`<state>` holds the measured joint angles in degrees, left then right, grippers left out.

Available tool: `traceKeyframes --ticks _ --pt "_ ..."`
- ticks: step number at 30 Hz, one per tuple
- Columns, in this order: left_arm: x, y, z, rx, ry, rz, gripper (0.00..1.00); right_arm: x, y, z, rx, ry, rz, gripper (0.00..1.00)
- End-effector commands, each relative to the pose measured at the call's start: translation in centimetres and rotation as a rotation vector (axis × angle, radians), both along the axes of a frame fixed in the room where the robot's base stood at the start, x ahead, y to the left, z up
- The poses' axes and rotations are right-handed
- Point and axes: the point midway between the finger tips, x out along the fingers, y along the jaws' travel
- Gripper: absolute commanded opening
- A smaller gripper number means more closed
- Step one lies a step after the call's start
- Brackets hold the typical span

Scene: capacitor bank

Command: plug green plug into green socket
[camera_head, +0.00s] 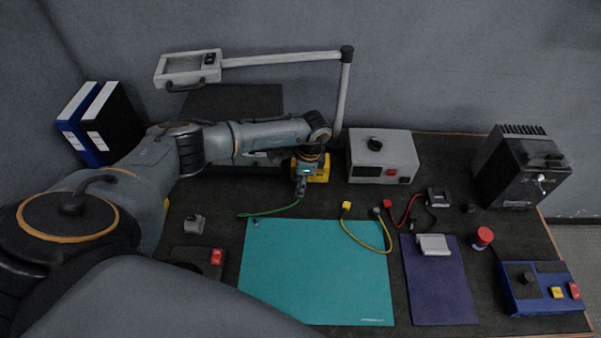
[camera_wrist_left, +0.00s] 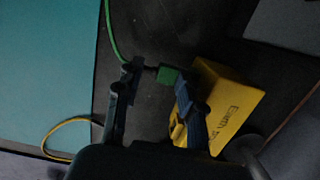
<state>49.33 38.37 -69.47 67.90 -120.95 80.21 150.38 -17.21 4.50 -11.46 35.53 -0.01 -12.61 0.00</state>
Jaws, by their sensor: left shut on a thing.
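My left gripper (camera_head: 301,190) reaches in from the left, over the dark bench mat behind the teal mat. In the left wrist view its two fingers (camera_wrist_left: 157,84) are closed on the green plug (camera_wrist_left: 168,76), a small green block. A green cable (camera_wrist_left: 113,40) runs from the plug's side; in the head view this cable (camera_head: 270,212) lies toward the left on the bench. I cannot make out a green socket in either view. My right gripper is not in view.
A yellow box (camera_wrist_left: 228,105) with dark lettering stands close beside the fingers; it also shows in the head view (camera_head: 318,172). A grey box with a knob (camera_head: 383,157) is to its right. A yellow cable (camera_head: 375,246) crosses the teal mat (camera_head: 310,275). A jointed lamp arm (camera_head: 280,59) hangs behind.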

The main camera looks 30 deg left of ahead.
Motion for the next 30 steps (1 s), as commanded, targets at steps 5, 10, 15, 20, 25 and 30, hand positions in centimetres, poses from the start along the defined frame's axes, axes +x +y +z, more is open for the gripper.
traceKeyframes --ticks 5,10,15,20,25,30 --pt "0.50 0.52 0.35 0.007 -0.015 0.007 0.24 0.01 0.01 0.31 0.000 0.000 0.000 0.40" --pt "0.48 0.53 0.26 0.008 -0.014 0.006 0.24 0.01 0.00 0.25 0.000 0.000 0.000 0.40" --pt "0.50 0.57 0.20 0.008 -0.014 0.006 0.24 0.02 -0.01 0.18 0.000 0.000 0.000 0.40" --pt "0.71 0.71 0.13 0.008 -0.014 0.006 0.24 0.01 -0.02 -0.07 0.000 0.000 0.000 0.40" --pt "1.06 0.92 0.14 0.008 -0.016 0.006 0.24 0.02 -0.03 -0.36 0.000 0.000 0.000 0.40" --pt "1.41 1.17 0.16 0.008 -0.018 0.008 0.25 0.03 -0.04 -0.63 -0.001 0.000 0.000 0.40"
